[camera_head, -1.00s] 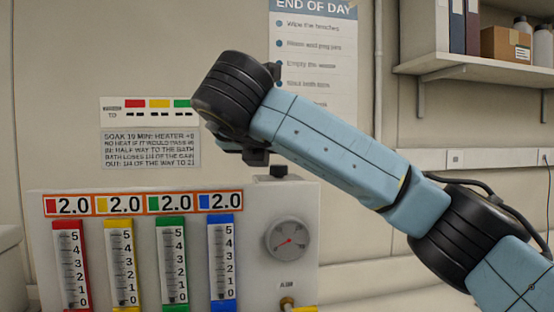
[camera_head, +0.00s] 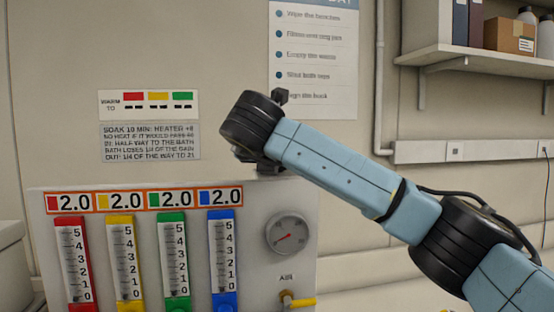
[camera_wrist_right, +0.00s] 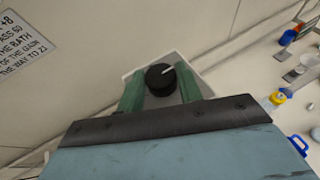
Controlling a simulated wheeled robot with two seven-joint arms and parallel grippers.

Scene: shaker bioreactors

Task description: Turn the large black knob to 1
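The large black knob (camera_wrist_right: 161,79) has a white pointer line and sits on the pale top of the cabinet. In the right wrist view, the line points up and right. My right gripper (camera_wrist_right: 162,82) is open, with one green finger on each side of the knob and gaps showing beside it. I cannot tell how far down the fingers reach. In the head view, my right wrist (camera_head: 252,120) is over the cabinet top (camera_head: 290,183) and hides the fingers and most of the knob. No scale numbers around the knob are legible. My left gripper is out of view.
The cabinet front has red, yellow, green and blue gauges (camera_head: 225,262) under 2.0 displays, a round dial (camera_head: 287,235) and a yellow-handled valve (camera_head: 300,301). Notices (camera_head: 150,142) hang on the wall close behind. A bench with bottles (camera_wrist_right: 277,98) lies to the right in the wrist view.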

